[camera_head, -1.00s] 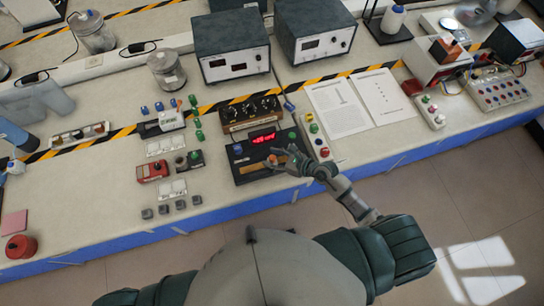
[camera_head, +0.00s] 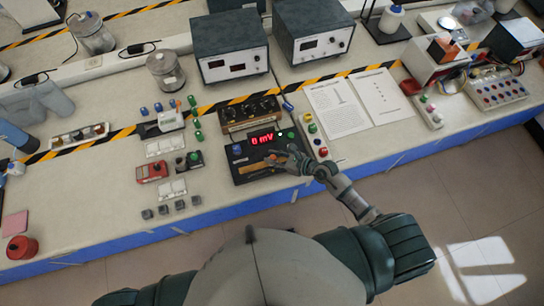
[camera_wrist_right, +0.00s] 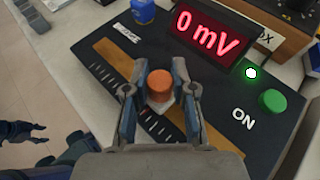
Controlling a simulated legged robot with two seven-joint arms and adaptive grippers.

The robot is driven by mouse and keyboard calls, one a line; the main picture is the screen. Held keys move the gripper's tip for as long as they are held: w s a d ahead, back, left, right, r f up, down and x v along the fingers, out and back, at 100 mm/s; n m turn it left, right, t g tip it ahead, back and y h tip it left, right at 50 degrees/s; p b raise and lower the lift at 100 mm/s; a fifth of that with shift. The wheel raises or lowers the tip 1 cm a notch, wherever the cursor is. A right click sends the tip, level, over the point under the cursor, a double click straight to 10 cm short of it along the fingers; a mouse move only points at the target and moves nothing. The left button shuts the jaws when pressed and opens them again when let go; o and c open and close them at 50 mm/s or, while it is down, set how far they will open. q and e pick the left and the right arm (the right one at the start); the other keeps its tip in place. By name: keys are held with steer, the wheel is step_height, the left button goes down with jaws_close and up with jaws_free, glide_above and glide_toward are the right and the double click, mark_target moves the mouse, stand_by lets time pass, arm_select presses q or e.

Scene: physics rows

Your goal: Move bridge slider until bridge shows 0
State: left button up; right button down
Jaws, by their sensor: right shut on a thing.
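The bridge is a black box (camera_head: 240,176) at the bench's front edge, with a wooden scale strip (camera_wrist_right: 118,63) and a slot along it. Its red display (camera_head: 262,139) reads 0 mV, and it reads 0 mV in the right wrist view (camera_wrist_right: 208,32) too. My right gripper (camera_head: 276,158) is over the strip. In the wrist view its fingers (camera_wrist_right: 159,90) are shut on the orange slider knob (camera_wrist_right: 159,84), one on each side. A dark gripper, seemingly my left, hangs off the bench at the wrist view's left (camera_wrist_right: 25,132); its jaw state is unclear.
A green button (camera_wrist_right: 272,101) marked ON and a lit indicator (camera_wrist_right: 251,72) are right of the knob. A blue terminal (camera_wrist_right: 143,11) is at the far side. A knobbed resistance box (camera_head: 250,112) stands behind, and a button strip (camera_head: 317,140) stands to the right.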

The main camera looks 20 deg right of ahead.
steer(key=c, duration=0.9)
jaws_free()
steer(key=shift+c, duration=0.2)
steer(key=shift+d, duration=0.1)
steer(key=v, duration=1.1)
steer(key=shift+s+d, duration=0.25)
steer(key=shift+d, duration=0.05)
steer(key=shift+r, duration=0.15)
